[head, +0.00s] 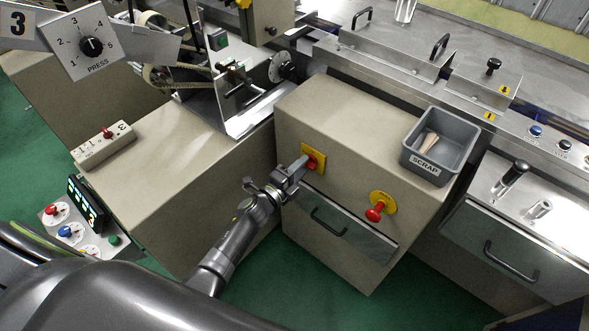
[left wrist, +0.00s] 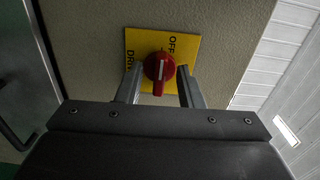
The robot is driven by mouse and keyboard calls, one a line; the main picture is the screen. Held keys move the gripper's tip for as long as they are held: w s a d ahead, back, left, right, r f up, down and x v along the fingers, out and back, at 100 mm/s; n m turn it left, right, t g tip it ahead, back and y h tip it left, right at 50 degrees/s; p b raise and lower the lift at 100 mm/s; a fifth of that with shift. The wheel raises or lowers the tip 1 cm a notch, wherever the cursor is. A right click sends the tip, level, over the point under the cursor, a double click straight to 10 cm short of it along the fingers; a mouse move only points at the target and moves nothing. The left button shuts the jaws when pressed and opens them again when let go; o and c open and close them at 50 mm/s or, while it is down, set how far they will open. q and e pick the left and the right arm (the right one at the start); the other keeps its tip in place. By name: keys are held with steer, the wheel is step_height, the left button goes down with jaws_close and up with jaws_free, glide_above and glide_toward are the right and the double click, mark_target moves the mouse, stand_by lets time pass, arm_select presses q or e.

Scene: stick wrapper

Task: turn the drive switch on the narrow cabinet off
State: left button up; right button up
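The narrow cabinet (head: 345,130) is a beige box in the middle of the head view. Its drive switch is a red rotary knob (left wrist: 159,70) on a yellow plate (head: 319,153) on the cabinet's front. The plate reads OFF and DRIVE (left wrist: 131,60) in the left wrist view. The knob's white mark runs up and down in that view, with OFF to its upper right. My left gripper (head: 300,168) is at the knob, its two fingers (left wrist: 160,90) on either side of it. The fingers look open, with narrow gaps beside the knob. My right gripper is not in view.
A red mushroom-shaped button (head: 376,213) on a yellow base is to the right of the switch. A drawer with a black handle (head: 328,222) is below. A grey SCRAP bin (head: 440,145) stands on the cabinet top. A control box (head: 104,147) sits on the left cabinet.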

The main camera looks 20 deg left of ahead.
arm_select(q)
steer(key=v, duration=1.7)
steer(key=shift+s, duration=0.15)
steer(key=shift+a, duration=0.1)
